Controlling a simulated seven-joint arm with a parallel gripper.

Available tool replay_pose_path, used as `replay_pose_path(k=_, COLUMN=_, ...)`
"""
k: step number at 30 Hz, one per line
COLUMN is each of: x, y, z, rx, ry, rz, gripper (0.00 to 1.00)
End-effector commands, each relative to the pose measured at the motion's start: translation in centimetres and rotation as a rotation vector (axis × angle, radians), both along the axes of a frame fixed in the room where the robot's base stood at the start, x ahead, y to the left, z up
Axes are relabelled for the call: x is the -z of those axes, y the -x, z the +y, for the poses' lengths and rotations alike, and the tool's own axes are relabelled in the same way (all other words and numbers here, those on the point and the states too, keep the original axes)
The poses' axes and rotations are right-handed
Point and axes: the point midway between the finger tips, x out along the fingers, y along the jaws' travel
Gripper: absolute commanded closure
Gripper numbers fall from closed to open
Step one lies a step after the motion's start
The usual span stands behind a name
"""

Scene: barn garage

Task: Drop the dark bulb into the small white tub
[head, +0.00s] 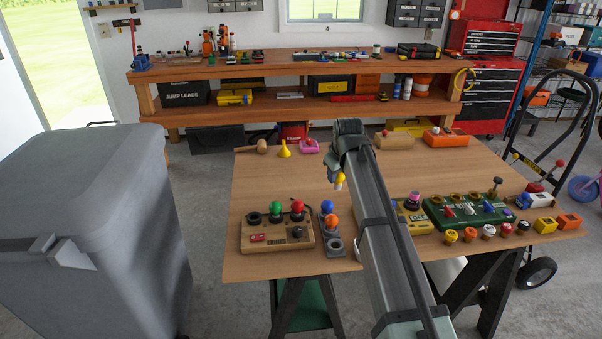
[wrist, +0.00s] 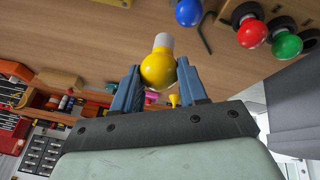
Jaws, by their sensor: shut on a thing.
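My gripper (wrist: 152,82) is shut on a yellow bulb (wrist: 158,68) with a pale base, held between its blue fingers. The bulb also shows in the head view (head: 340,181), above the middle of the wooden table (head: 255,180). A dark brown bulb-like piece (head: 495,186) stands at the back right corner of a green board (head: 470,212), apart from my gripper; I cannot tell for sure that it is the dark bulb. A white rounded thing (head: 446,270) shows partly below the table's front edge; I cannot tell whether it is the small white tub. My arm hides part of the table.
A tan board (head: 275,236) holds green and red bulbs (head: 297,206). Beside it, a grey holder (head: 334,244) has blue and orange bulbs. Several small coloured pieces line the front right. A mallet (head: 252,147) and yellow funnel (head: 284,149) lie behind.

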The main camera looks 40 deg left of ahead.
Motion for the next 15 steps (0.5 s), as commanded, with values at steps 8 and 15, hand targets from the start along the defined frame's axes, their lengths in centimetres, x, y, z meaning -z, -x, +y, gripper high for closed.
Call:
replay_pose_path(k=8, x=0.7, y=-3.5, z=-9.5, rx=0.112, ry=0.0, rz=0.0, gripper=0.87)
replay_pose_path(k=15, x=1.6, y=-2.7, z=-16.1, rx=0.077, ry=-0.001, rz=0.0, gripper=0.87)
